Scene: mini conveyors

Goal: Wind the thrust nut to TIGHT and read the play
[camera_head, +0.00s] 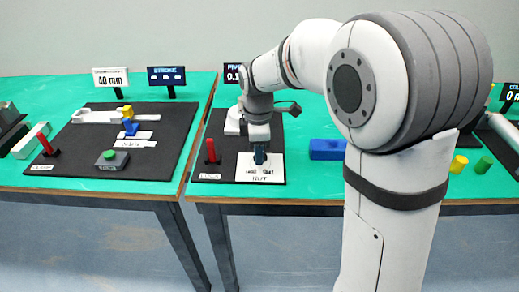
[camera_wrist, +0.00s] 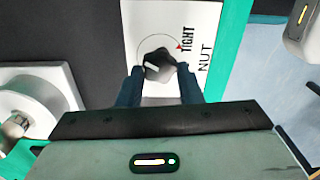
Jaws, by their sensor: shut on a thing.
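The thrust nut is a dark knob (camera_wrist: 157,66) with a white pointer mark, on a white plate (camera_wrist: 150,18) lettered NUT. A red mark beside the word TIGHT (camera_wrist: 187,40) sits at the upper right of a printed arc around the knob. The white pointer is turned away from the red mark. My gripper (camera_wrist: 159,80) is shut on the knob, one finger on each side; in the head view my gripper (camera_head: 260,157) is down at the NUT plate (camera_head: 258,175) and hides the knob. The play display (camera_head: 232,73) is partly hidden by my arm; only "0.1" or similar shows.
A red lever (camera_head: 211,151) stands just left of the plate. A white round housing (camera_wrist: 35,100) lies left in the wrist view. A blue block (camera_head: 326,149) lies to the right. Another board (camera_head: 85,165) with a red lever, a green button and blocks fills the left table.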

